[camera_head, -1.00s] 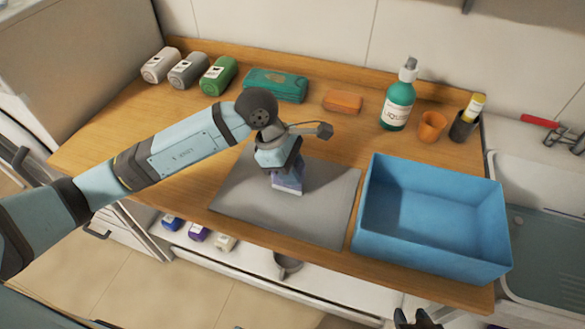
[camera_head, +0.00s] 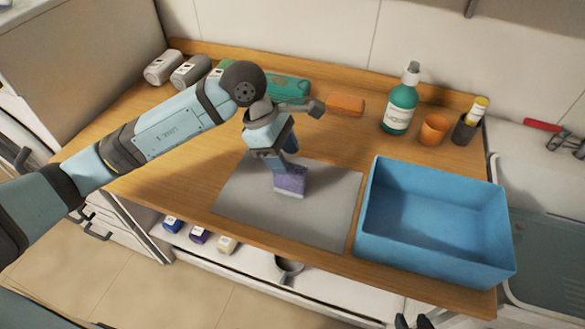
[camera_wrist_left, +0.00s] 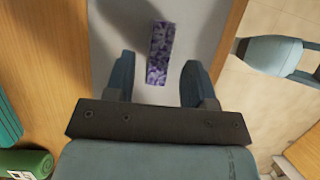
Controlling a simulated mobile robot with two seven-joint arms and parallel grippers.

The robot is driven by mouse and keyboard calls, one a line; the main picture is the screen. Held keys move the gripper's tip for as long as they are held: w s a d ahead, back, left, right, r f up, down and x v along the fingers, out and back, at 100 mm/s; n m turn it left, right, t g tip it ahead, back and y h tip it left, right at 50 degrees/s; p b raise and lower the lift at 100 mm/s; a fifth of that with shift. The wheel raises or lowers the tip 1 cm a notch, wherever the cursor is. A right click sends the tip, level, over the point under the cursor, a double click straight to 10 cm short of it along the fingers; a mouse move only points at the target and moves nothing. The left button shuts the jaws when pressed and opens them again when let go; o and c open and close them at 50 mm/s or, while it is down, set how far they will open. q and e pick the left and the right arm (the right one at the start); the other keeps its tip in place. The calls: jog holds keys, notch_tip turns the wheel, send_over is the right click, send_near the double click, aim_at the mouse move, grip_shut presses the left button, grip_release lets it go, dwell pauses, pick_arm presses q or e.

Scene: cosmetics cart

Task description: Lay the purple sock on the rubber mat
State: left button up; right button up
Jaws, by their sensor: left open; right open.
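The purple sock (camera_head: 291,181), a small speckled block shape with a pale lower edge, rests on the grey rubber mat (camera_head: 325,215). It also shows in the left wrist view (camera_wrist_left: 159,45), lying on the mat. My left gripper (camera_head: 281,163) is open just above and behind the sock; in the left wrist view its two fingers stand apart on either side of the sock's near end, with gaps between. My right gripper (camera_head: 414,322) shows only as dark tips at the bottom edge of the head view.
A blue bin (camera_head: 440,262) stands right of the mat. A green pump bottle (camera_head: 401,102), orange cup (camera_head: 434,129), dark holder (camera_head: 464,130) and orange block (camera_head: 346,105) stand behind. Rolled items and a green pack (camera_head: 287,88) line the back left. Small packs lie on the lower shelf.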

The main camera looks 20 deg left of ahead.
pick_arm(q)
jog(key=v, duration=0.6)
jog(key=shift+r, duration=0.2)
jog(key=shift+a, duration=0.15)
